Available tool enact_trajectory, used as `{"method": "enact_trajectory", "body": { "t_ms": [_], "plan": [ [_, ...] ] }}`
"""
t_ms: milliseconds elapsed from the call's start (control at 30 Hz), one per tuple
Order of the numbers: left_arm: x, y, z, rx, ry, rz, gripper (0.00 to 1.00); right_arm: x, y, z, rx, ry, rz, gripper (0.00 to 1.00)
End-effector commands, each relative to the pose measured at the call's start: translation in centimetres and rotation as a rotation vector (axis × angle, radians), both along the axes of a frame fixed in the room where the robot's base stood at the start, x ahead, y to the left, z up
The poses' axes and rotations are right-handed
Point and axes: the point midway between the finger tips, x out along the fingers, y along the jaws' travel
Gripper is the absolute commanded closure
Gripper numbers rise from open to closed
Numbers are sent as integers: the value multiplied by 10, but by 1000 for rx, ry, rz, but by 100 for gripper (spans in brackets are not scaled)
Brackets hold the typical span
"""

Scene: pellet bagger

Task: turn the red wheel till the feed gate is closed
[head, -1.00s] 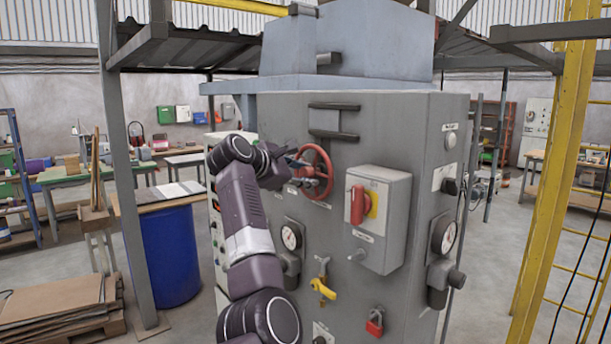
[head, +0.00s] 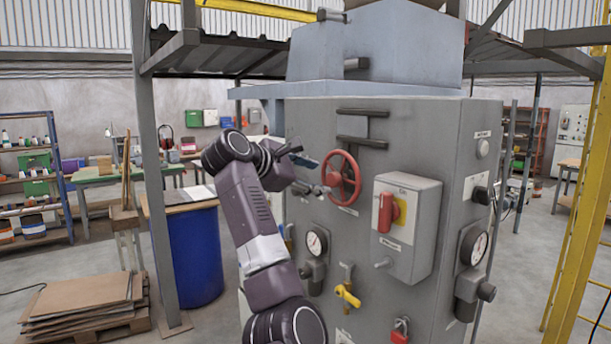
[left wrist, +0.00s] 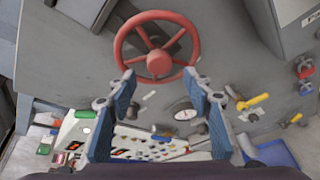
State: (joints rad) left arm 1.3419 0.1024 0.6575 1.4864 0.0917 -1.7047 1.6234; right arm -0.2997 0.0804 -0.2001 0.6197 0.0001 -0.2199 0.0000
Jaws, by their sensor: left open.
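The red wheel (head: 342,177) is mounted on the front of the grey machine (head: 300,130). In the left wrist view the whole wheel (left wrist: 157,47) shows, with its rim, spokes and red hub. My left gripper (head: 317,175) is just left of the wheel in the head view. In the left wrist view its two blue-padded fingers (left wrist: 163,88) are spread wide, with nothing between them. The fingertips lie just below the wheel's lower rim in that picture; I cannot tell whether they touch it. My right gripper is not in view. I cannot make out the feed gate.
A grey box with a red switch (head: 388,212) sticks out right of the wheel. Below are a gauge (head: 315,242), a yellow valve handle (head: 348,295) and a red padlock (head: 400,330). A blue drum (head: 197,255) and a post stand left. A yellow frame (head: 578,180) stands right.

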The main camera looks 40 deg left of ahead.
Motion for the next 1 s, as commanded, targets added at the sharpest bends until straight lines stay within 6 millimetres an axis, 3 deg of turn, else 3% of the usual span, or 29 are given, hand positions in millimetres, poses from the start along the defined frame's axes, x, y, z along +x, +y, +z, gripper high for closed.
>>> {"method": "enact_trajectory", "body": {
  "t_ms": [100,300,867,1000],
  "plan": [
    [-20,3,8,0,-2,2,54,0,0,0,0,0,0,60],
    [-36,4,13,0,1,-1,54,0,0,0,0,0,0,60],
    [-38,4,13,0,1,0,54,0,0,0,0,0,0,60],
    [-36,4,-8,53,29,-1,54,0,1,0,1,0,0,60]
  ]
}}
